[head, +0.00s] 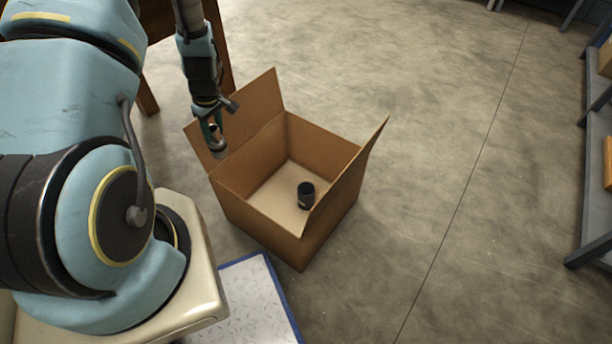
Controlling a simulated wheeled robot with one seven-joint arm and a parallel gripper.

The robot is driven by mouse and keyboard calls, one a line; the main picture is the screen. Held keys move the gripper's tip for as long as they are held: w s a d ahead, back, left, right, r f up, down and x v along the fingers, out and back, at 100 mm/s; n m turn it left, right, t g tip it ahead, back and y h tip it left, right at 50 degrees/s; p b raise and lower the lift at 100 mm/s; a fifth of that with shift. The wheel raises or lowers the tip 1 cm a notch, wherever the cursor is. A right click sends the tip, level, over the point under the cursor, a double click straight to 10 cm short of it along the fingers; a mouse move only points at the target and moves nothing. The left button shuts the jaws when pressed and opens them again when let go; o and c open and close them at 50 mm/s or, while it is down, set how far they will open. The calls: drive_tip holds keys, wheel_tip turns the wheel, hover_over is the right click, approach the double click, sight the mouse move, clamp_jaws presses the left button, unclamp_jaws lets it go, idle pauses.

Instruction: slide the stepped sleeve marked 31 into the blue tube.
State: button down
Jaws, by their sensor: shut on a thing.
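My gripper (214,136) is above the left side of an open cardboard box, near its raised left flap, pointing down. It is shut on a small greyish piece (219,153), which looks like the stepped sleeve. The piece is too small to read a 31 or to make out its steps. A short dark blue-black tube (306,195) stands upright on the box floor, near the right wall, with its open end up. It looks like the blue tube. A pale mark shows low on its side. The held piece and the tube are well apart.
A brown wooden table (148,95) is behind my arm. A blue-edged pale mat (250,300) lies in front. Grey shelving (597,190) stands far right. Floor between is clear.

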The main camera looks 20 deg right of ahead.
drive_tip(key=s+d+f+n+b, duration=0.2)
drive_tip(key=s+d+f+b, duration=0.1)
drive_tip(key=d+f+b, duration=0.6)
drive_tip(key=s+d+f+n+b, duration=0.3)
drive_tip(key=d+f+b, duration=0.7)
drive_tip(key=d+f, duration=0.6)
drive_tip(key=shift+d+f+g+y, duration=0.3)
drive_tip(key=shift+d+f, duration=0.05)
drive_tip(key=shift+d, duration=0.35)
drive_tip(key=shift+d+r, duration=0.1)
drive_tip(key=shift+f, duration=0.4)
drive_tip(key=shift+f+b, duration=0.65)
drive_tip(key=shift+f, duration=0.6)
drive_tip(key=shift+f, duration=0.15)
drive_tip(key=shift+f+b, duration=0.95)
drive_tip(key=shift+f, duration=0.6)
